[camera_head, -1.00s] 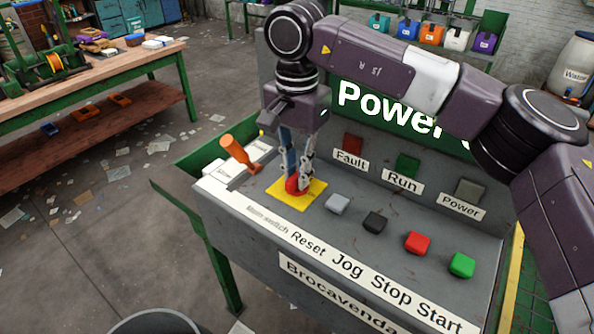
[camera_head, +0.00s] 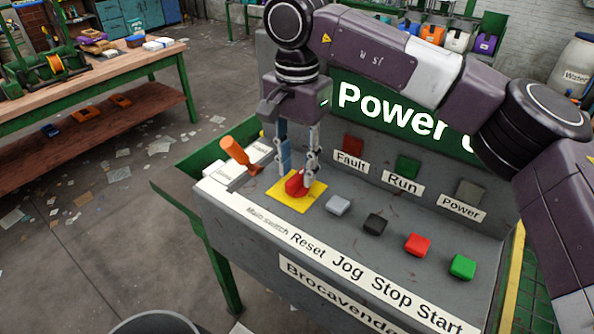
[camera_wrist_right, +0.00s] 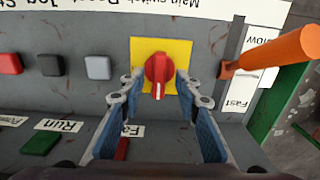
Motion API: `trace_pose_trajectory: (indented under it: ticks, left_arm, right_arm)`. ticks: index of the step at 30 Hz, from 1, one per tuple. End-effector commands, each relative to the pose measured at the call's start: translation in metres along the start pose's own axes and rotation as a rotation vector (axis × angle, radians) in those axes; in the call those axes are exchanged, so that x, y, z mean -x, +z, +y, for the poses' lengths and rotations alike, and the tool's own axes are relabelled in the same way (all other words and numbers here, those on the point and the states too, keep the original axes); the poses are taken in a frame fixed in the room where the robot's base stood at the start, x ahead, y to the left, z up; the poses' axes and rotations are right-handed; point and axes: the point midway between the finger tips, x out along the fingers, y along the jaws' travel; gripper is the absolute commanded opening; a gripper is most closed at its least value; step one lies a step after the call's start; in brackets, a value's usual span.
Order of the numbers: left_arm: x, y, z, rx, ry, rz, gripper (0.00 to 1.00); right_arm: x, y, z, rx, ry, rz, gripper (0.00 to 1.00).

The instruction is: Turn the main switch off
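The main switch is a red rotary knob (camera_head: 295,183) on a yellow square plate (camera_head: 301,202), at the left part of the grey console. My right gripper (camera_head: 296,176) is over it, pointing down, with its fingers spread. In the right wrist view the knob (camera_wrist_right: 158,72) lies between the two fingertips (camera_wrist_right: 158,88), with a gap on each side. A white mark on the knob points toward the bottom of that view. The display (camera_head: 388,110) reads "Power" and a further word that my arm hides. My left gripper is out of view.
An orange lever (camera_head: 238,153) stands left of the knob, close to my right gripper. Grey (camera_head: 338,205), black (camera_head: 375,223), red (camera_head: 417,244) and green (camera_head: 462,266) buttons lie to the right. Fault (camera_head: 353,145), Run (camera_head: 407,166) and Power (camera_head: 469,189) lamps are behind them.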

Motion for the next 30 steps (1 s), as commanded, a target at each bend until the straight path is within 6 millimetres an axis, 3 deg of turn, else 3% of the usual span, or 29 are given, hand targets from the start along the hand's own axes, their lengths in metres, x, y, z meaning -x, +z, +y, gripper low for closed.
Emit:
trace_pose_trajectory:
  ticks: [9,13,19,30]
  left_arm:
    - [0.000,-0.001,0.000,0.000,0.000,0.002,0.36]
    - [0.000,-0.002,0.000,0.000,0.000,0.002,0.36]
    - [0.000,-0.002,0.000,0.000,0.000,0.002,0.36]
    - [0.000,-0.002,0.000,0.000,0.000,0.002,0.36]
  right_arm:
    - [0.069,0.000,-0.001,0.000,-0.004,0.002,0.30]
    - [0.089,0.000,-0.001,-0.001,-0.003,0.001,0.30]
    - [0.103,0.000,0.000,0.000,-0.002,0.000,0.30]
    - [0.104,0.000,0.000,0.001,-0.002,0.000,0.30]
